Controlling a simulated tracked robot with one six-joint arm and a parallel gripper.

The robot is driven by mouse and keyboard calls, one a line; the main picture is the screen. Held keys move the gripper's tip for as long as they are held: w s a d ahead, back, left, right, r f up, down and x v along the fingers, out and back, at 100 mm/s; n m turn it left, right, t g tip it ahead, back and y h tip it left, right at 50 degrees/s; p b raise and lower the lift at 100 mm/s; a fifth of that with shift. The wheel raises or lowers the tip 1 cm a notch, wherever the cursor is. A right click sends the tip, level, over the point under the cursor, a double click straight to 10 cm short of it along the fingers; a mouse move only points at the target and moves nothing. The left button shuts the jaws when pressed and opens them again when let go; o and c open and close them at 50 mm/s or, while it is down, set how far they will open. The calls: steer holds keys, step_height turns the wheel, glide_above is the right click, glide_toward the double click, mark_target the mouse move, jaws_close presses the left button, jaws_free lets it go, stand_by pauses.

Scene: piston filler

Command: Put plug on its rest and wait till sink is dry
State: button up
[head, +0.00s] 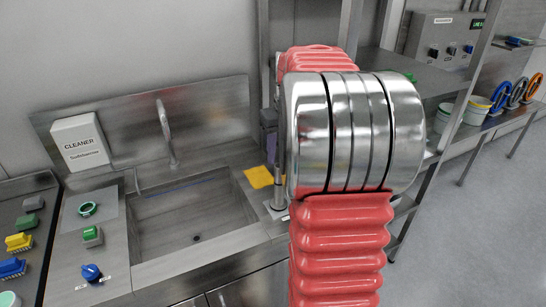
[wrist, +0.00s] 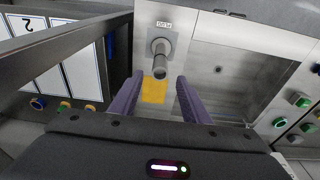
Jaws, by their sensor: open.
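A metal upright cylinder, which looks like the plug (wrist: 160,68), stands on a square plate (wrist: 150,37) beside the sink in the wrist view. A small label is next to the plate, too small to read surely. My gripper (wrist: 159,77) is open, with its purple fingers apart and nothing held between them. In the head view the gripper (head: 268,128) is mostly hidden behind my arm, above the sink's right side. The steel sink (head: 165,222) shows a bare floor with an open dark drain (head: 197,238). No standing water shows; I cannot tell if it is damp.
A yellow cloth (head: 258,177) lies on the counter beside the sink. A tap (head: 166,135) rises behind the basin. A cleaner box (head: 80,142) hangs at left, above green and blue controls (head: 92,272). A shelf rack (head: 440,80) stands right.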

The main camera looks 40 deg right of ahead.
stand_by(0.4)
steer(key=s+a+r, duration=0.1)
steer(key=a+r, duration=0.2)
steer(key=a, duration=0.8)
steer(key=s+a+f+n+t, duration=0.1)
steer(key=s+a+t, duration=0.1)
steer(key=s+a, duration=0.5)
steer(key=s+a+f+n+t, duration=0.1)
steer(key=s+a, duration=0.6)
steer(key=a, duration=0.9)
steer(key=shift+s+a+f+n+t, duration=0.15)
steer(key=shift+s+f+n+t, duration=0.25)
steer(key=shift+n, duration=0.2)
steer(key=shift+c, duration=0.3)
